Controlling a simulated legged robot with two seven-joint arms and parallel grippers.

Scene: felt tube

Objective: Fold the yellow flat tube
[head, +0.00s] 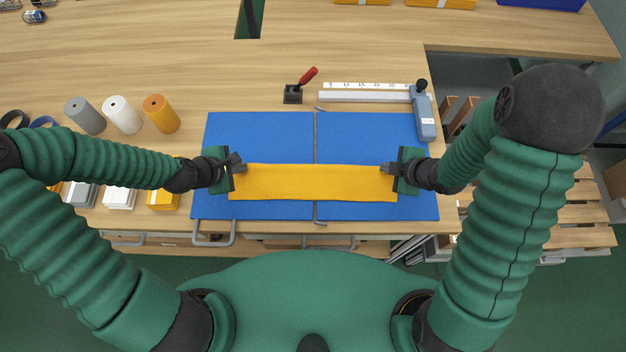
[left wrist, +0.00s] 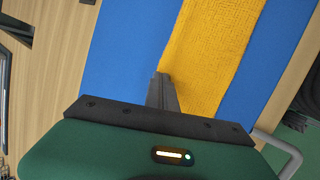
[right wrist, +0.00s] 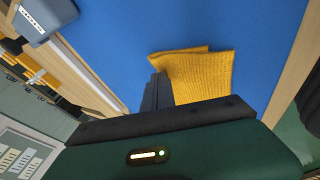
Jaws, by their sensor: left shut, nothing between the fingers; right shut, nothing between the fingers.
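The yellow flat tube (head: 312,183) lies flat and straight, left to right, across both halves of the blue folding board (head: 258,138). My left gripper (head: 240,167) is shut and empty at the tube's far left corner. In the left wrist view its closed fingers (left wrist: 163,88) are beside the edge of the tube (left wrist: 213,50). My right gripper (head: 387,168) is shut and empty at the far right corner. In the right wrist view its closed fingers (right wrist: 157,88) are beside the tube's end (right wrist: 200,72); the rest of the tube is hidden there. Whether the fingertips touch the felt is unclear.
Grey, white and orange rolls (head: 160,113) stand at left, with stacked pieces (head: 120,198) nearer. The blue board behind the tube is clear.

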